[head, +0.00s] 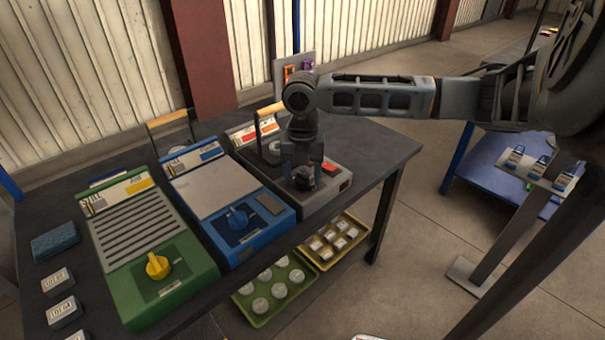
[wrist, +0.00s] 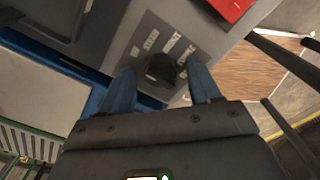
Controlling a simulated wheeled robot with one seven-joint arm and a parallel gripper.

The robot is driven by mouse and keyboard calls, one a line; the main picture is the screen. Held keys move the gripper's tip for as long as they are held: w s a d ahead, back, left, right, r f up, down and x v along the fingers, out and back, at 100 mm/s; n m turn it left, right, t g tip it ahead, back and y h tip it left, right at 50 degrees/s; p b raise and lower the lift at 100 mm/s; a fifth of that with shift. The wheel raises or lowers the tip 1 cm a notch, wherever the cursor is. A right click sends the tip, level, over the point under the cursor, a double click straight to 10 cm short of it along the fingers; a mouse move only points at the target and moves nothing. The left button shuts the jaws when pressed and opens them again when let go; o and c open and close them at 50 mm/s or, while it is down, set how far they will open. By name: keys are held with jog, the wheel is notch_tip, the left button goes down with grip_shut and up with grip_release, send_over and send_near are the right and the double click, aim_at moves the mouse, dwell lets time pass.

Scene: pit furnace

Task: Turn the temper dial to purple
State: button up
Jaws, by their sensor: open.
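A black round dial (head: 303,183) sits on the front panel of a grey unit (head: 322,200) on the dark table. My gripper (head: 302,165) points down over this dial. In the wrist view the dial (wrist: 158,71) lies between the two blue fingers of my gripper (wrist: 161,76). The fingers are open, one on each side, and I cannot tell whether either touches it. Pale label strips (wrist: 168,45) stand beside the dial, too small to read. No purple mark shows near it, and its pointer direction is unclear.
A blue unit with a blue dial (head: 237,218) and a green unit with a yellow dial (head: 157,265) stand to the left. A red part (head: 329,168) lies on the grey unit. Trays (head: 263,318) sit below the table edge.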

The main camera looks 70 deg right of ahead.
jog(key=shift+c, duration=0.4)
jog(key=c, duration=1)
jog(key=shift+o, duration=0.2)
